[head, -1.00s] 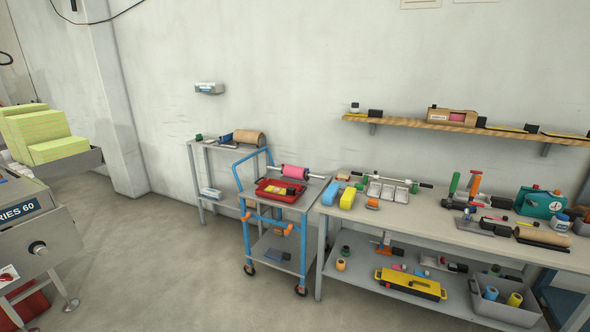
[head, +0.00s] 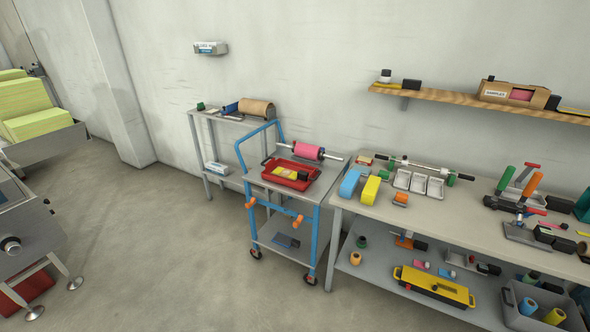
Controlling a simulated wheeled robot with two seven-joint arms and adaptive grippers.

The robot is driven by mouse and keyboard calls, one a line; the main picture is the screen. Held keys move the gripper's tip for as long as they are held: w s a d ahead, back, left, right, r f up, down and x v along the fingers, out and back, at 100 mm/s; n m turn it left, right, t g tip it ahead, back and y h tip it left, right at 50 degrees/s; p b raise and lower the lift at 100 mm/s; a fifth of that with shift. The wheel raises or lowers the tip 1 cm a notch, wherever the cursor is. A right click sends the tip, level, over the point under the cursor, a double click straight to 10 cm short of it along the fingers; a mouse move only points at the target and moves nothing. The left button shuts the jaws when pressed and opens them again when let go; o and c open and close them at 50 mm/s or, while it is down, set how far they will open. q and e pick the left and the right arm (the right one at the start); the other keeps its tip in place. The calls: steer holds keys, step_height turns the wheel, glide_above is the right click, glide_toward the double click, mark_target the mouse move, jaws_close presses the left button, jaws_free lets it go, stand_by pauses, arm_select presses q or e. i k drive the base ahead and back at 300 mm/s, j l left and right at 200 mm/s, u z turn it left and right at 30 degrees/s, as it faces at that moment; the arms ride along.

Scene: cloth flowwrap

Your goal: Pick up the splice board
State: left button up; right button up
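I cannot tell for certain which thing is the splice board. A flat metal plate with upright clamps with green and orange handles (head: 518,205) stands on the workbench at the right. A small dark blue flat piece (head: 285,241) lies on the lower shelf of the blue cart (head: 312,225). A yellow case-like thing with black fittings (head: 434,286) lies on the bench's lower shelf. Neither of my grippers is in the view.
The workbench (head: 465,216) holds trays, blue and yellow blocks and tools. A red tray (head: 287,175) and pink roll (head: 308,152) sit on the cart. A side table (head: 206,140) stands behind. Grey machinery is at the left edge. The floor (head: 165,250) before the cart is clear.

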mark_target(302, 175)
steer(key=i+j+z, duration=0.2)
steer(key=i, duration=0.65)
steer(key=i+j+z, duration=0.2)
steer(key=i, duration=0.2)
steer(key=i+z, duration=0.25)
steer(key=i, duration=0.15)
